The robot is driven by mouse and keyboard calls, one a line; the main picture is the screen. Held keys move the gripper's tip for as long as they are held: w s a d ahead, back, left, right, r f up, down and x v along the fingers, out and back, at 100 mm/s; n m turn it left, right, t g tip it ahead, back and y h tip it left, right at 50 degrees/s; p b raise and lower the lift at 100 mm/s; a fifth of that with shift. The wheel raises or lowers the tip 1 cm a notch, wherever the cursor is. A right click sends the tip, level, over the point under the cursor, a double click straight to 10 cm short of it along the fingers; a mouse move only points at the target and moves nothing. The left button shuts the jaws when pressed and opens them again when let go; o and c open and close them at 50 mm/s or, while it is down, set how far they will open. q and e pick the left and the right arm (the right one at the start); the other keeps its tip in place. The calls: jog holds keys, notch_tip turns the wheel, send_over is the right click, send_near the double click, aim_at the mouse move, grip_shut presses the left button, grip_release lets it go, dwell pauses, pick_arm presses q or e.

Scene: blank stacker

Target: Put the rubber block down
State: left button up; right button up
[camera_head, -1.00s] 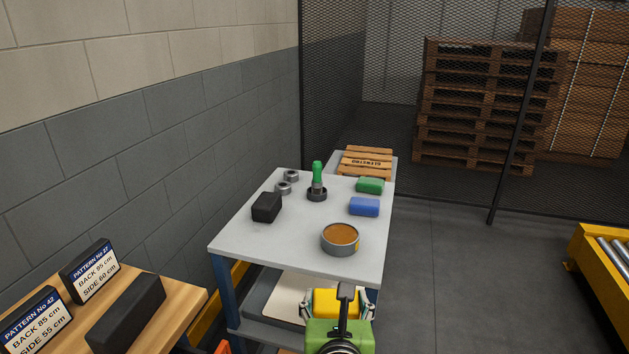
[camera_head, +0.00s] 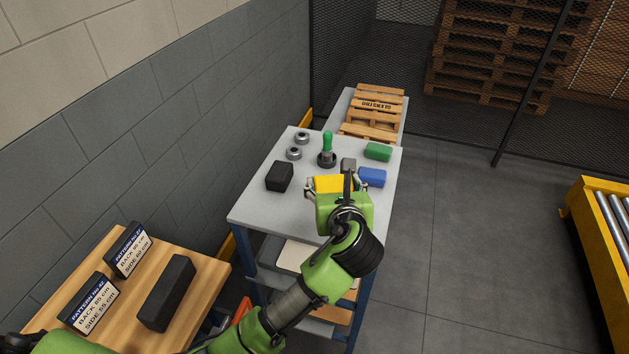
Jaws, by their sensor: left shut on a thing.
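My left gripper (camera_head: 337,187) is shut on a yellow block, the rubber block (camera_head: 330,184), with a finger at each side of it. The block is over the front right part of the grey table (camera_head: 262,212); I cannot tell whether it touches the top. My gripper and wrist cover part of the block and the table around it. My right gripper is not in view.
A blue block (camera_head: 373,177) is close right of the gripper, with a green block (camera_head: 378,152) behind. A green-handled tool (camera_head: 327,146), two metal rings (camera_head: 294,153) and a black block (camera_head: 279,176) stand left and behind. A pallet (camera_head: 375,108) lies beyond.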

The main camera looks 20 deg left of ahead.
pick_arm(q)
jog(key=w+a, duration=0.1)
jog(key=w+a+f, duration=0.1)
jog(key=w+a, duration=0.1)
jog(key=shift+a+f+p, duration=0.35)
jog(key=shift+a+f, duration=0.05)
jog(key=w+a+f, duration=0.2)
jog(key=f, duration=0.1)
jog(key=w+a+f, duration=0.1)
jog(key=f, duration=0.1)
jog(key=shift+w+a+f, duration=0.2)
jog(key=shift+w+a, duration=0.05)
jog(key=shift+a, duration=0.1)
jog(key=shift+w+a+f, duration=0.25)
jog(key=shift+a+f, duration=0.05)
jog(key=shift+f, duration=0.2)
jog(key=shift+w+f+p, duration=0.1)
jog(key=shift+f+p, duration=0.3)
jog(key=shift+f, duration=1.3)
jog(key=o, duration=1.4)
jog(key=shift+f, duration=0.15)
jog(key=shift+c, duration=0.2)
